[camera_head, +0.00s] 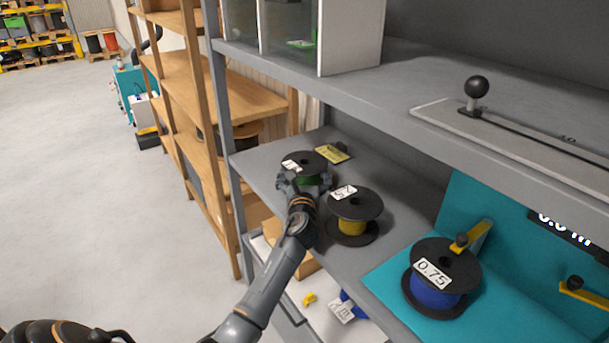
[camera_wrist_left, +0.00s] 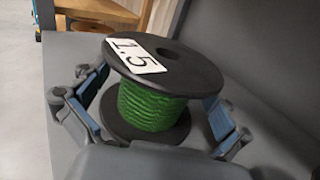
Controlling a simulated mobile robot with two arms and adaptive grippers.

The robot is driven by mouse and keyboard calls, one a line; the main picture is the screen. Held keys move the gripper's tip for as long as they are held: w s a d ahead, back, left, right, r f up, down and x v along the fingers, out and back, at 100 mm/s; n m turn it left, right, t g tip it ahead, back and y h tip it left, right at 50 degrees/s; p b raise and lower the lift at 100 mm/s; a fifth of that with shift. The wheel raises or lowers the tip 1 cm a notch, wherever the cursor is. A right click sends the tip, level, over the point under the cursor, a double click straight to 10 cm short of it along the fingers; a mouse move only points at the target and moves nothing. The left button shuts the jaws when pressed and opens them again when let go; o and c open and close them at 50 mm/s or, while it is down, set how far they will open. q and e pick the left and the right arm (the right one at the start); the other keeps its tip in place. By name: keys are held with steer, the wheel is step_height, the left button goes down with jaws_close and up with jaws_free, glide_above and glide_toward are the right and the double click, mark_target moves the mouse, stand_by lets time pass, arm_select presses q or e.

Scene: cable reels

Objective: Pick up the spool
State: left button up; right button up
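The spool with green cable (camera_head: 311,163) stands upright on the grey shelf, with black flanges and a white label. In the left wrist view the green spool (camera_wrist_left: 152,105) fills the middle, and its label reads 1.5. My left gripper (camera_head: 304,182) is at its near side. In the left wrist view the gripper's blue-padded fingers (camera_wrist_left: 155,105) are spread, one on each side of the spool. The left pad looks apart from the green cable; whether the right pad touches the spool is unclear. A yellow spool (camera_head: 353,218) and a blue spool (camera_head: 440,285) stand to the right. My right gripper is out of view.
The grey shelf (camera_head: 262,160) has an upright post at its left and another shelf (camera_head: 400,85) above. A yellow tag (camera_head: 332,152) lies behind the green spool. A teal panel (camera_head: 395,277) lies under the blue spool. Wooden shelving (camera_head: 185,70) stands at left.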

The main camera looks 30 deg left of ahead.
mark_target(304, 162)
arm_select(q)
steer(key=c, duration=1.8)
steer(key=shift+w+r, duration=0.1)
steer(key=shift+r, duration=0.45)
step_height(304, 162, up, 2)
steer(key=shift+r+p, duration=0.25)
steer(key=shift+p, duration=0.05)
steer(key=s+r, duration=0.2)
steer(key=s+r+p, duration=0.1)
steer(key=s+r, duration=0.1)
steer(key=r, duration=0.1)
steer(key=shift+s+d+r, duration=0.1)
steer(key=shift+s, duration=0.15)
steer(key=s+r, duration=0.1)
steer(key=s, duration=0.2)
steer(key=s+r, duration=0.2)
steer(key=s, duration=0.1)
steer(key=s+r, duration=0.1)
steer(key=s, duration=0.2)
steer(key=shift+s+d+r, duration=0.15)
steer(key=shift+s+d, duration=0.15)
